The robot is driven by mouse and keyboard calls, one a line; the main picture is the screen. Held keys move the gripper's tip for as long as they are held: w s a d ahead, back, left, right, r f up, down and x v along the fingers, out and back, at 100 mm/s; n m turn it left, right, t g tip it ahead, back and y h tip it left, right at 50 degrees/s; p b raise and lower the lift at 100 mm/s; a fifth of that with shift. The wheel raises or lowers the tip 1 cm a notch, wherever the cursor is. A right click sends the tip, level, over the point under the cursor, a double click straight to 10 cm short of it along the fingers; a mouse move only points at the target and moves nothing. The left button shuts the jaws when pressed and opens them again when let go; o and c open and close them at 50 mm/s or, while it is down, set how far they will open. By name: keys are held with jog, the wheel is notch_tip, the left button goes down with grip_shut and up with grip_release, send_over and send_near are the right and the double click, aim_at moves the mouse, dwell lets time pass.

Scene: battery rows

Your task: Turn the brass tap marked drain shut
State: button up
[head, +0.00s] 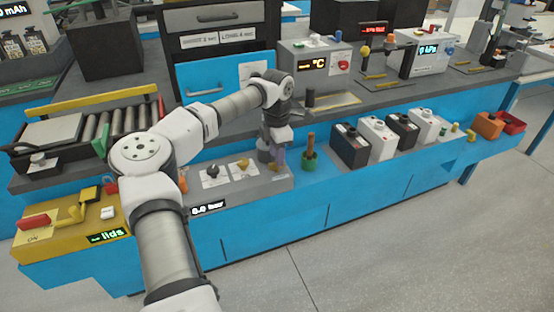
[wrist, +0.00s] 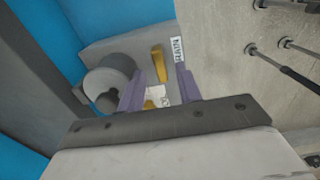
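The brass tap (wrist: 160,64) shows in the wrist view as a short yellow lever on a grey block, beside a small white label (wrist: 177,50) that seems to read DRAIN. My gripper (wrist: 160,88) is open, its two purple fingers apart, with the lever showing beyond and between the fingertips. I cannot tell whether they touch it. In the head view my gripper (head: 277,160) points down at the right end of the grey panel (head: 262,187); the drain tap is not clearly seen there, likely hidden by the gripper.
A grey cylinder (wrist: 110,80) stands left of the fingers in the wrist view. In the head view, a black knob (head: 212,171) and a brass knob (head: 242,164) sit on the panel. A green pot with a brown handle (head: 310,158) and several batteries (head: 350,146) stand to the right.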

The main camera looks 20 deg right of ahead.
notch_tip(320, 180, up, 11)
jog(key=b, duration=0.1)
jog(key=shift+r, duration=0.2)
